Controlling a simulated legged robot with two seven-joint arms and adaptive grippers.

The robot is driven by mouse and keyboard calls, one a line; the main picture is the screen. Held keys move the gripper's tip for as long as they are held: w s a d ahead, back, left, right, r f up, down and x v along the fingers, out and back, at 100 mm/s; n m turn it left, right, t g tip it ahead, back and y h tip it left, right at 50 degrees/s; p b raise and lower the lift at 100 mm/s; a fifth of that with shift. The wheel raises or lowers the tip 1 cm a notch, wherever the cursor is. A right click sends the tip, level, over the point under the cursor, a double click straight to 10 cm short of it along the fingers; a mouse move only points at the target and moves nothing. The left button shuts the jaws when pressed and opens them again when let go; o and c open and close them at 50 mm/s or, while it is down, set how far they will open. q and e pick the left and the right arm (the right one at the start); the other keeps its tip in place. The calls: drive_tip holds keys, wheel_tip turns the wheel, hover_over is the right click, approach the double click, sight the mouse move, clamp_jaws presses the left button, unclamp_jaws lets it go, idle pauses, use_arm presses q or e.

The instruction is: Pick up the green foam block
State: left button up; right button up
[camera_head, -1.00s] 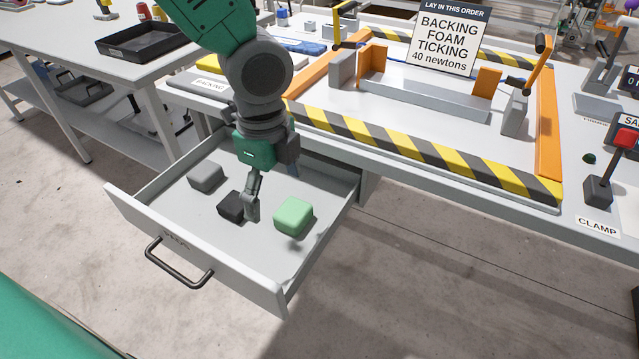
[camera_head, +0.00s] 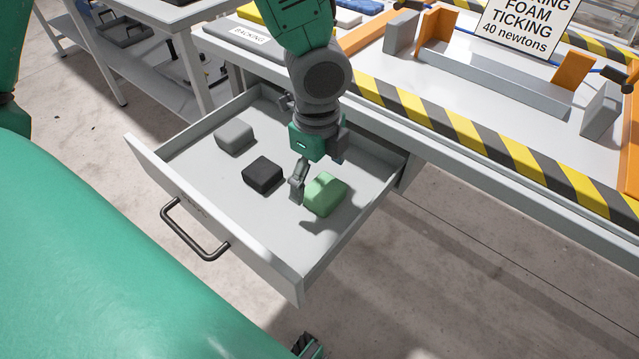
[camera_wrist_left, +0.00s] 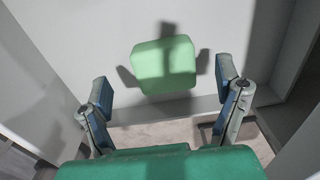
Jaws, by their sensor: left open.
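The green foam block (camera_head: 327,196) lies on the floor of the open drawer (camera_head: 222,248), toward its right side. My left gripper (camera_head: 317,176) reaches down from above and is right beside the block in the head view, with one finger overlapping its left edge. In the left wrist view, my left gripper (camera_wrist_left: 164,82) has its two fingers wide apart with nothing between them. The green block (camera_wrist_left: 164,66) shows there ahead of the fingers, centred between them, with the gripper's shadow around it. I cannot tell the exact height gap.
A black block (camera_head: 263,174) and a grey block (camera_head: 235,136) lie in the same drawer, left of the green one. The drawer has raised walls and a front handle (camera_head: 190,232). The worktable's striped edge (camera_head: 480,150) is close on the right.

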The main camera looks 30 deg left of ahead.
sight(325, 188)
use_arm(q)
drive_tip(key=f, duration=0.1)
drive_tip(key=d+f+b, duration=0.1)
drive_tip(key=f, duration=0.1)
drive_tip(key=d+f+b, duration=0.1)
drive_tip(key=shift+w+f, duration=0.2)
drive_tip(key=shift+d, duration=0.2)
drive_tip(key=shift+a, duration=0.65)
drive_tip(key=c, duration=0.5)
drive_tip(key=shift+a+f, duration=0.15)
drive_tip(key=shift+a, duration=0.15)
drive_tip(key=shift+c, duration=1.4)
drive_tip(key=shift+a, duration=0.15)
drive_tip(key=shift+d, duration=0.6)
drive_tip(key=r+p, duration=0.1)
drive_tip(key=r, duration=0.3)
drive_tip(key=shift+d+r+p, duration=0.2)
drive_tip(key=shift+p, duration=0.2)
drive_tip(key=r+p, duration=0.1)
drive_tip(key=r, duration=0.1)
drive_tip(key=a+r+p, duration=0.1)
drive_tip(key=r, duration=0.2)
drive_tip(key=shift+a, duration=0.15)
drive_tip(key=shift+r, duration=0.3)
drive_tip(key=shift+d+r, duration=0.15)
drive_tip(key=shift+d, duration=0.45)
use_arm(e)
drive_tip(key=shift+d+r, duration=0.55)
drive_tip(key=shift+d, duration=0.2)
